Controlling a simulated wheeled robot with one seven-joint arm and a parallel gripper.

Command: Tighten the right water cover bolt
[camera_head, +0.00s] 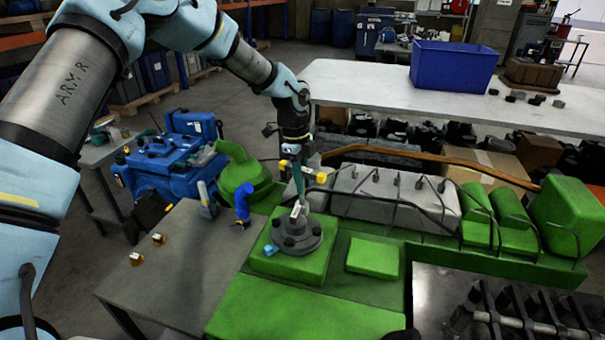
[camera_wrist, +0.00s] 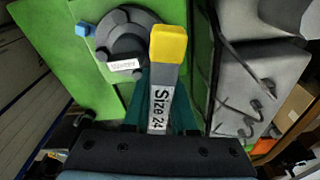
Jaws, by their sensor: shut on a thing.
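The water cover is a dark grey round flange (camera_head: 297,234) with bolts, on a green block. In the wrist view the cover (camera_wrist: 128,22) sits at top centre with a white label, partly hidden by the tool. My gripper (camera_head: 301,195) points down from above, its teal fingers over the cover. It is shut on a grey tool (camera_wrist: 162,80) marked "Size 24", with a yellow end (camera_wrist: 168,44). I cannot tell whether the tool touches a bolt. The right bolt is not clearly distinguishable.
A small blue block (camera_head: 270,250) sits beside the cover. A grey engine cover (camera_head: 385,195) with dark pipes lies close on the right. A blue bin (camera_head: 452,68) stands on the white bench behind.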

